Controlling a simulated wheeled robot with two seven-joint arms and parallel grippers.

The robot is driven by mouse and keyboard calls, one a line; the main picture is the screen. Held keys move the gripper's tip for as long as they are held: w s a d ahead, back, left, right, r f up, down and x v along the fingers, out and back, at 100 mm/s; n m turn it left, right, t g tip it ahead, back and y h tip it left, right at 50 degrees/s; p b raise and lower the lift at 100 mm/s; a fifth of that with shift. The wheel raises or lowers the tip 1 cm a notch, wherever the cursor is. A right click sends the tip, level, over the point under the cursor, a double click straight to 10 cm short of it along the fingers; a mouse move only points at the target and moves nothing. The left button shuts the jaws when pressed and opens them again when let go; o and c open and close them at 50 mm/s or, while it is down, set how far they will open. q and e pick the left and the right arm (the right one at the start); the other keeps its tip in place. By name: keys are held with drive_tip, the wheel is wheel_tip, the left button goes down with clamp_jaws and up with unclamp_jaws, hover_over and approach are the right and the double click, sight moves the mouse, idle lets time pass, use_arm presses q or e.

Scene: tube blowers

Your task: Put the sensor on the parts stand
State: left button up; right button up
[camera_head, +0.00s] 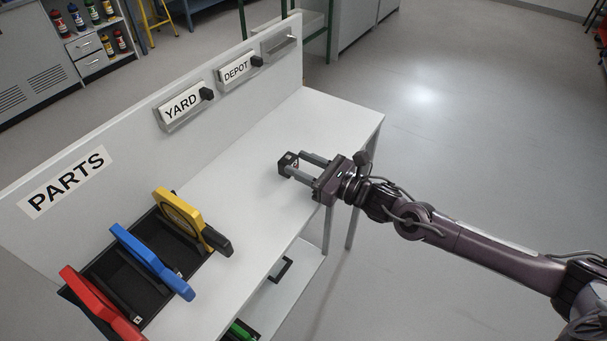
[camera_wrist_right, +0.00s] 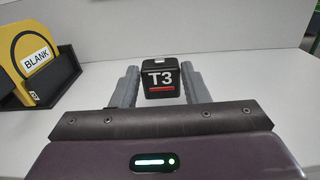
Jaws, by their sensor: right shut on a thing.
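My right gripper (camera_head: 295,163) is over the white bench, right of its middle, shut on a small black cube, apparently the sensor (camera_head: 287,161). In the right wrist view this sensor (camera_wrist_right: 161,80) sits between the grey fingertips and bears "T3" and a red bar. I cannot tell whether it touches the bench. The parts stand (camera_head: 128,273) is a black tray below the PARTS sign, left of my gripper. It holds a red piece (camera_head: 95,303), a blue piece (camera_head: 150,260) and a yellow piece (camera_head: 182,214), upright. My left gripper is not in view.
The bench top (camera_head: 240,185) is clear between my gripper and the stand. A back panel (camera_head: 130,110) rises behind it, with YARD (camera_head: 181,105) and DEPOT (camera_head: 236,70) plates, each with a black block beside it. A lower shelf (camera_head: 295,290) is under the bench.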

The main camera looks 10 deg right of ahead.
wheel_tip(320, 180, down, 4)
drive_tip(key=shift+r, duration=0.25)
drive_tip(key=shift+f, duration=0.15)
drive_tip(key=o, duration=1)
drive_tip(key=shift+r, duration=0.2)
drive_tip(key=shift+b+v, duration=0.75)
drive_tip(key=shift+v, duration=5.3)
